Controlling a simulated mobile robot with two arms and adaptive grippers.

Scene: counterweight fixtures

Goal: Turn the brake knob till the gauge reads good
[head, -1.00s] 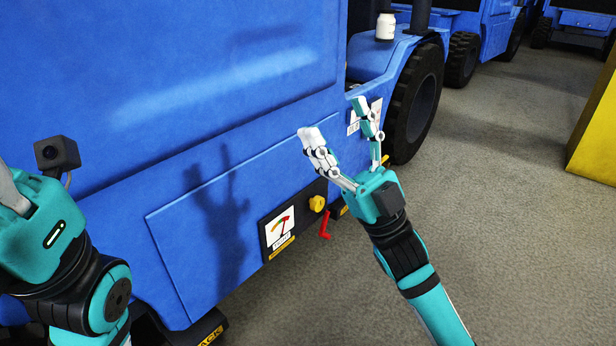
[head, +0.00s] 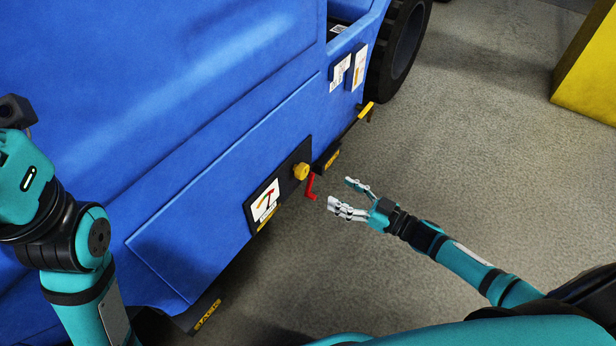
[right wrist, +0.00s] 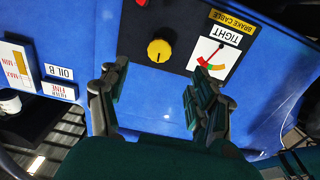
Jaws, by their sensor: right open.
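The yellow brake knob (head: 301,171) sits on a black panel on the blue vehicle's side; it also shows in the right wrist view (right wrist: 159,50). Beside it is the white gauge (head: 265,201) with a coloured arc and a needle. In the right wrist view the gauge (right wrist: 213,57) is upside down, and its label reads TIGHT above a yellow BRAKE CABLE plate (right wrist: 232,28). My right gripper (head: 341,193) is open and empty, to the right of the knob and apart from it. My left arm shows at the left edge, but its fingers are out of frame.
A red lever (head: 311,187) hangs just beside the knob, between it and my right gripper. A yellow handle (head: 366,109) sticks out further along the vehicle. A yellow block (head: 588,70) stands at the right. The floor between is clear.

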